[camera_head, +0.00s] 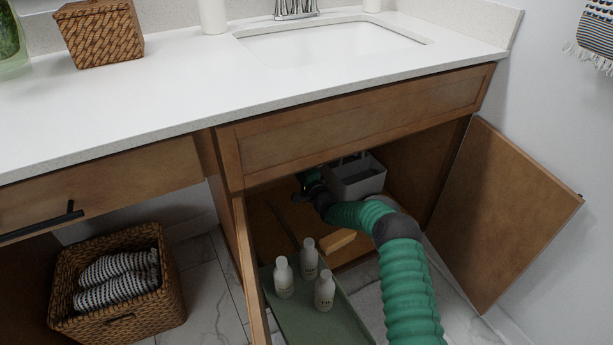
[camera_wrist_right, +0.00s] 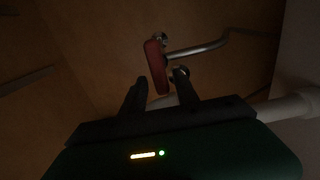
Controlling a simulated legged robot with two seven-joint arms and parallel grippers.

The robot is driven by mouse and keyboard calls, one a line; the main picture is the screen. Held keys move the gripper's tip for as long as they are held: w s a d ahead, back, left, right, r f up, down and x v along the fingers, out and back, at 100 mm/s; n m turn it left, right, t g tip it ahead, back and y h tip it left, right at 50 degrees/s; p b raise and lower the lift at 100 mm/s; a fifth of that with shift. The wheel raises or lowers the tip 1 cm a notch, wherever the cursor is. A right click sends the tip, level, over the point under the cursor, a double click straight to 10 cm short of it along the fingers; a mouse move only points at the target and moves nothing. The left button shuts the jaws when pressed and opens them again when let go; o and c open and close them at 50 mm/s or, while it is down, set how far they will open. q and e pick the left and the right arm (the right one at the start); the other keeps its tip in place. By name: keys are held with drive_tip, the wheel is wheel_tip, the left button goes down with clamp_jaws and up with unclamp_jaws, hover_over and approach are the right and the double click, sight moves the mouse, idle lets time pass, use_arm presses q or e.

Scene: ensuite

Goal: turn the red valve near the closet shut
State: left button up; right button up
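The red valve (camera_wrist_right: 155,66) shows in the right wrist view inside the dim cabinet, with a metal pipe running off to the right. Its handle stands nearly upright in the picture, slightly tilted. My right gripper (camera_wrist_right: 160,80) is open, its two dark fingers apart. The lower end of the red handle appears in the gap between the fingertips; I cannot tell whether they touch it. In the head view my right arm reaches into the open cabinet under the sink, and the right gripper (camera_head: 310,183) is small and dark there. The valve is hidden in that view. My left gripper is not in view.
A grey bin (camera_head: 357,178) stands beside my right arm in the cabinet. A green tray (camera_head: 325,318) holds three white bottles below. The open cabinet door (camera_head: 510,215) is on the right. A wicker basket (camera_head: 120,290) with towels sits at left. A pale pipe (camera_wrist_right: 285,108) crosses behind the gripper.

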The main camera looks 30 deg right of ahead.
drive_tip(key=s+p, duration=0.8)
drive_tip(key=s, duration=0.8)
drive_tip(key=shift+a, duration=0.3)
drive_tip(key=shift+w, duration=0.1)
